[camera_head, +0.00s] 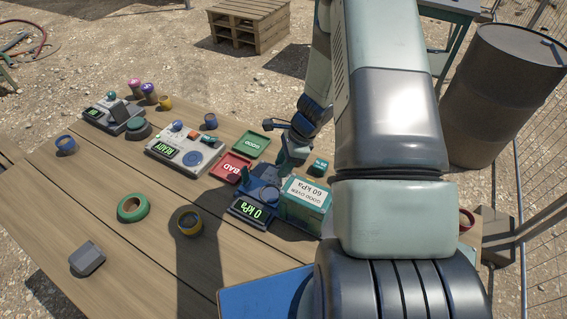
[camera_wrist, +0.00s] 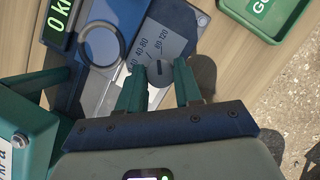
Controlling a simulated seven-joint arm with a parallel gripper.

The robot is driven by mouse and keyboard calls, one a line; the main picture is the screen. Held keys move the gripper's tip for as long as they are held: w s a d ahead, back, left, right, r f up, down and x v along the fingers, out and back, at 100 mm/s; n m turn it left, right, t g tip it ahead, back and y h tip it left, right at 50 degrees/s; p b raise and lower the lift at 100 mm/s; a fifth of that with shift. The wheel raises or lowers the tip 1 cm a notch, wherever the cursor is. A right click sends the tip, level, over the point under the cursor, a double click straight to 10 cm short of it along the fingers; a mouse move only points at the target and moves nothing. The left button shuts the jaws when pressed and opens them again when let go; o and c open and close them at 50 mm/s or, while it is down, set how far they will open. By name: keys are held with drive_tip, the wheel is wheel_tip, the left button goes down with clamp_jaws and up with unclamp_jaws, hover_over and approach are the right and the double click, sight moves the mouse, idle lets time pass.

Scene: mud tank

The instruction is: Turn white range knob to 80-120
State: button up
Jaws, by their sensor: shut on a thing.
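The range knob (camera_wrist: 160,73) is a small round knob that looks grey in shade, with a dark mark on its face. It sits on a pale plate (camera_wrist: 172,45) printed 40-80 and 80-120, with another label partly hidden. Which label the mark points to I cannot tell. My gripper (camera_wrist: 160,66) has its two green fingers on either side of the knob, shut on it. In the head view the blue gauge device (camera_head: 262,196) has a display (camera_head: 257,212) reading 0 kPa; my arm hides the knob there.
Coloured rings, including a green one (camera_head: 133,208), lie on the table.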

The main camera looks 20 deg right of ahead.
drive_tip(key=shift+d, duration=0.1)
idle(0.3)
drive_tip(key=o, duration=1)
drive_tip(key=shift+o, duration=0.2)
drive_tip(key=v, duration=1.1)
drive_tip(key=shift+f, duration=0.1)
